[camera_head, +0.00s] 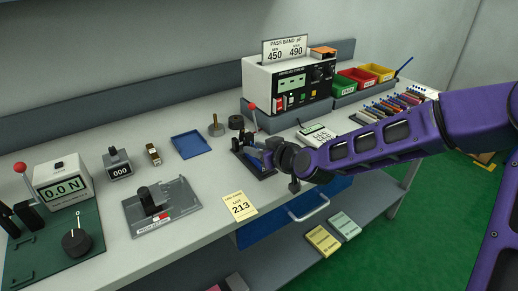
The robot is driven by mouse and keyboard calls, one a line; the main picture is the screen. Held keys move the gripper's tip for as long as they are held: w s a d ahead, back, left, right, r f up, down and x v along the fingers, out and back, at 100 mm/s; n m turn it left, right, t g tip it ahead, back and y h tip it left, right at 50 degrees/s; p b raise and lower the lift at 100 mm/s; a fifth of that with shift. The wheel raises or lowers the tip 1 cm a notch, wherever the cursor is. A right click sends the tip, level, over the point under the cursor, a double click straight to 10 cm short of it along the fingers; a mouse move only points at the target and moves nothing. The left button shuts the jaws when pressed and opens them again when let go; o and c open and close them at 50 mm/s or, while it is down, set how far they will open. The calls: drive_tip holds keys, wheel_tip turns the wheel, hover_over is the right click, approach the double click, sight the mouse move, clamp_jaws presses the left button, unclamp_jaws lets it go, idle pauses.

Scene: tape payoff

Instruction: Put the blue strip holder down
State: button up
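My gripper (268,155) is at the end of my purple arm, low over a dark blue-black fixture (262,171) with a red-knobbed lever (252,107) on the bench. Small blue-grey parts show at the gripper's tip, beside or over the fixture. I cannot tell whether they are fingers, the fixture or a held strip holder. The wrist hides part of this spot, and the finger gap is too small to read. No blue strip holder can be made out for certain. A flat blue tray (190,144) lies on the bench to the left, apart from the gripper.
A meter box (290,85) stands behind the gripper, with red, green and yellow bins (357,78) to its right. A calculator-like device (316,134) is close by. A grey fixture (162,208), lot card (240,206) and force gauge (63,185) are left. Bare bench lies around the blue tray.

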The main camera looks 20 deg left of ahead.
drive_tip(key=p+v, duration=0.3)
drive_tip(key=v, duration=0.9)
drive_tip(key=shift+r, duration=0.2)
